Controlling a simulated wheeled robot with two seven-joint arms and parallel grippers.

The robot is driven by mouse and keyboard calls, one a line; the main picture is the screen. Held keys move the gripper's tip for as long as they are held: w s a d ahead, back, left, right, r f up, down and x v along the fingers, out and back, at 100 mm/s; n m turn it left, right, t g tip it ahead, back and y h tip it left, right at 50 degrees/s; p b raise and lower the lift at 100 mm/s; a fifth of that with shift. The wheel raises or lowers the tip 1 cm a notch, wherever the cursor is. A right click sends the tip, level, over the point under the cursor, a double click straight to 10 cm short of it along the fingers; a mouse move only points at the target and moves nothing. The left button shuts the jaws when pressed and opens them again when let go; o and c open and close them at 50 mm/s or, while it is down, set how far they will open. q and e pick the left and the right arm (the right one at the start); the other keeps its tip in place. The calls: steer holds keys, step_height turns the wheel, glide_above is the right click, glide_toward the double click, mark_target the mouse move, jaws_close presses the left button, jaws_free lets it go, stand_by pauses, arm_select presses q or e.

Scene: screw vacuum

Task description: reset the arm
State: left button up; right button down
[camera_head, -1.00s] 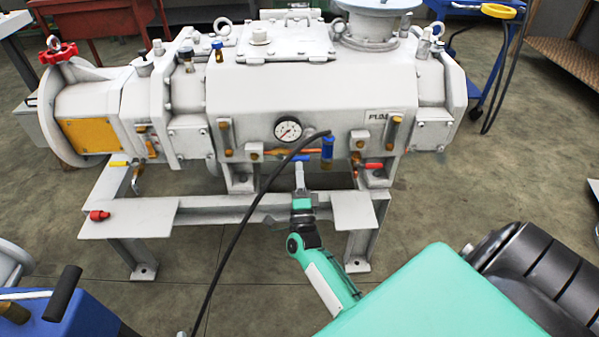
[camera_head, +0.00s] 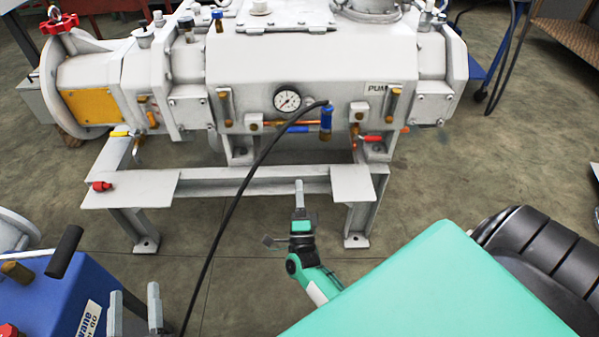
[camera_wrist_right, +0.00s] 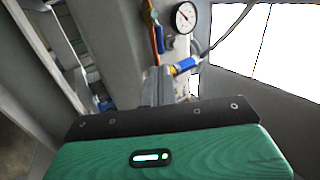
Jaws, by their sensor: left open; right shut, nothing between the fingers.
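My right gripper (camera_head: 299,188) is shut and empty, its fingertips over the pump's front rail in the head view, below and apart from the blue hose fitting (camera_head: 326,124). In the right wrist view its closed grey fingers (camera_wrist_right: 158,86) overlap the pump front near a blue fitting (camera_wrist_right: 185,66). My left gripper (camera_head: 135,310) is open and empty at the bottom left of the head view, its two grey fingers pointing up beside the blue unit. The grey vacuum pump (camera_head: 330,65) stands on its frame, with a gauge (camera_head: 287,99) and a black hose (camera_head: 240,195) at its front.
The blue unit (camera_head: 60,295) with a black handle fills the bottom left corner. The pump's frame rail (camera_head: 240,184) runs across the middle. A red-handled valve (camera_head: 369,138) is at the front right. Open floor (camera_head: 480,150) lies right of the pump.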

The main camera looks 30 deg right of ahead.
steer(key=shift+s+a+f, duration=0.25)
steer(key=shift+s+f, duration=0.1)
